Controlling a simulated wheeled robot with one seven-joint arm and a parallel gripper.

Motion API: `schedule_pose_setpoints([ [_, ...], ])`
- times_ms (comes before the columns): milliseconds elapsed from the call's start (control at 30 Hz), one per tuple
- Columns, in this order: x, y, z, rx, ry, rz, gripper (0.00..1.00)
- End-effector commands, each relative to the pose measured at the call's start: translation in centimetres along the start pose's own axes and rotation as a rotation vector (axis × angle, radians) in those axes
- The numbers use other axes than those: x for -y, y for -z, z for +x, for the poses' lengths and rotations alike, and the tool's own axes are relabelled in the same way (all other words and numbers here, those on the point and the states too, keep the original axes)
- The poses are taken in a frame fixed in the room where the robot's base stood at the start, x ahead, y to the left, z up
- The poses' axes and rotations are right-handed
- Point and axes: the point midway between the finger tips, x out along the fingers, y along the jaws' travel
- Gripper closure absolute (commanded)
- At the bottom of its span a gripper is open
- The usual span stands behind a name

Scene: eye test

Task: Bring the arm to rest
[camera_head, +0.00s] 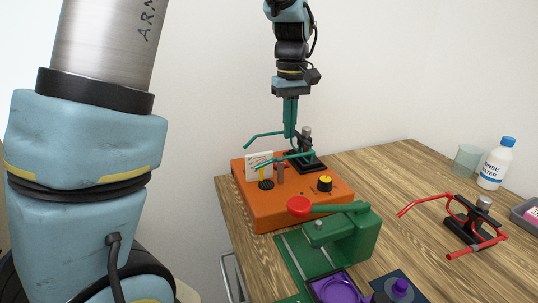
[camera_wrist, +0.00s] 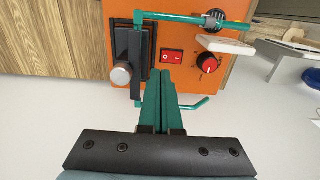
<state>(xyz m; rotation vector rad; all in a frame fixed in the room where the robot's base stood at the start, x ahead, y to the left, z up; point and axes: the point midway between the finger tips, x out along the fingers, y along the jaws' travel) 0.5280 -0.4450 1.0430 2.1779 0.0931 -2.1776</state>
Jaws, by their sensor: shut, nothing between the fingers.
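My gripper (camera_head: 290,136) points straight down above the back of the orange box in the head view. Its two green fingers are shut together with nothing between them, and they also show in the wrist view (camera_wrist: 160,76). A teal glasses frame (camera_head: 265,135) sits at a black clamp (camera_head: 312,163) with a silver knob on the box. The frame's thin bars (camera_wrist: 195,19) pass close around the fingers in the wrist view. I cannot tell whether the fingers touch the frame.
The orange box (camera_head: 290,213) stands on a wooden table (camera_head: 385,165). A green press (camera_head: 345,240) with a red ball is in front. Red glasses (camera_head: 475,250) on a stand, a glass cup (camera_head: 467,160) and a white bottle (camera_head: 495,167) stand right. White walls are behind.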

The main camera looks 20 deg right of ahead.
Motion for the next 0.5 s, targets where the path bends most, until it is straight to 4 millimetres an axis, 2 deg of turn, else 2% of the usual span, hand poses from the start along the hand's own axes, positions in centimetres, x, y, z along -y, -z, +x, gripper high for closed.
schedule_pose_setpoints([
  [133, 0.9, 0.3, 0.2, 0.000, -0.002, -0.001, 1.00],
  [233, 3.6, 1.0, 0.9, -0.006, -0.010, 0.004, 1.00],
  [367, 10.1, 1.8, 2.7, -0.024, -0.027, 0.027, 1.00],
  [500, 17.6, 1.0, 4.8, -0.060, -0.038, 0.074, 1.00],
])
